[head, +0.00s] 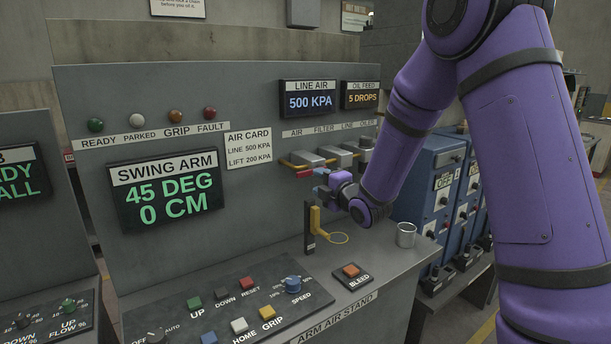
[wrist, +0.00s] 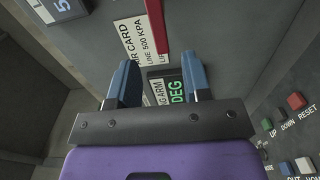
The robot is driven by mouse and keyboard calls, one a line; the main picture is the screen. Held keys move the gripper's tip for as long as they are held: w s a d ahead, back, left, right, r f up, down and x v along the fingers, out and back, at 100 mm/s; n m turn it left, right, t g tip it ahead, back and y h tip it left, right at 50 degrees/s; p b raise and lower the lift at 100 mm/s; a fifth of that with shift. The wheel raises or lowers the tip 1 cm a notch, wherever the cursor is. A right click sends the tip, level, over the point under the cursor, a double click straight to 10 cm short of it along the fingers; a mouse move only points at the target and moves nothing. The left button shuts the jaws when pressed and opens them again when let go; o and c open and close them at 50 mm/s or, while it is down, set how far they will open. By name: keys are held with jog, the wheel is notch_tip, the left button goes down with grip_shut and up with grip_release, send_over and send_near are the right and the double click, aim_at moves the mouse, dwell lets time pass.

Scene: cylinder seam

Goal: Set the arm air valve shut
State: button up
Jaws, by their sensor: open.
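The arm air valve's red handle (head: 304,173) shows at the left end of the yellow air pipe, under the AIR label on the panel. In the wrist view the red handle (wrist: 157,25) is a long bar coming down from the top edge, its end just above the gap between my fingertips. My gripper (head: 319,181) is open, with its blue fingers close to the handle in the head view. It also shows in the wrist view (wrist: 160,65), with nothing between the fingers. Whether a finger touches the handle cannot be told.
The line air display (head: 309,101) reads 500 KPA. The swing arm display (head: 166,190) reads 45 DEG, 0 CM. A yellow bracket (head: 316,220) on a dark post stands below my gripper. A metal cup (head: 406,235) and the bleed button (head: 351,270) are on the ledge.

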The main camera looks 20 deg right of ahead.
aim_at(306, 174)
jog(key=x, duration=0.7)
jog(key=shift+w, duration=0.3)
grip_shut()
